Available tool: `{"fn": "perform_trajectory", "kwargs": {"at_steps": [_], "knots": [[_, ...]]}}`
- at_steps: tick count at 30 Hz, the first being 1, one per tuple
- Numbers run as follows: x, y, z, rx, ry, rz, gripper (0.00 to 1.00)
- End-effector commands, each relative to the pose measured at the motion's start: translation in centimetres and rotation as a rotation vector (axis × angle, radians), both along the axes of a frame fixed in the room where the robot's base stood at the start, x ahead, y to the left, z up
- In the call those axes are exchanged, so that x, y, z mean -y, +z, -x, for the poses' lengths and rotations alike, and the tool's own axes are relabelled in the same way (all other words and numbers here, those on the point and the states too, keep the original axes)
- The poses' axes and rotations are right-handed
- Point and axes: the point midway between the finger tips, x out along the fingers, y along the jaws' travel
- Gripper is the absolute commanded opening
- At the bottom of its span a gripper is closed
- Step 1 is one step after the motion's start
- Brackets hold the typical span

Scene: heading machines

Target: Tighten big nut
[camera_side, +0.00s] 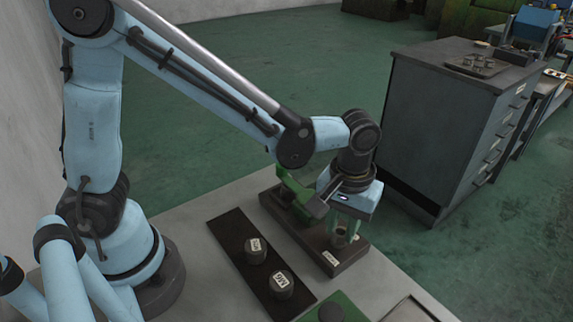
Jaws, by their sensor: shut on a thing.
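My gripper (345,235) points down at the right end of a dark base block (292,228) on the table. Its fingers are shut on a small grey metal part (341,236), which looks like the nut. The nut is at or just above the block's top; the fingers partly hide it, so I cannot tell how it sits. A white label (330,257) is on the block's near end. A green part (296,188) stands on the block, left of my gripper.
A dark strip (238,243) nearby bears two labelled dark cylinders (256,251). A green plate (352,306) with a round dark piece and a tray (408,308) lie at the front edge. A grey drawer cabinet (440,125) stands behind right.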

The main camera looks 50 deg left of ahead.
Motion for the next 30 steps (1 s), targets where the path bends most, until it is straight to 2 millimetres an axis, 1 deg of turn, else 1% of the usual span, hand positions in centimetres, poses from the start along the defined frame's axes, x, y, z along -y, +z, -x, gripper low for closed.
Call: {"fn": "perform_trajectory", "kwargs": {"at_steps": [30], "knots": [[0.38, 0.05, 0.05, -0.002, -0.946, -0.001, 0.0]]}}
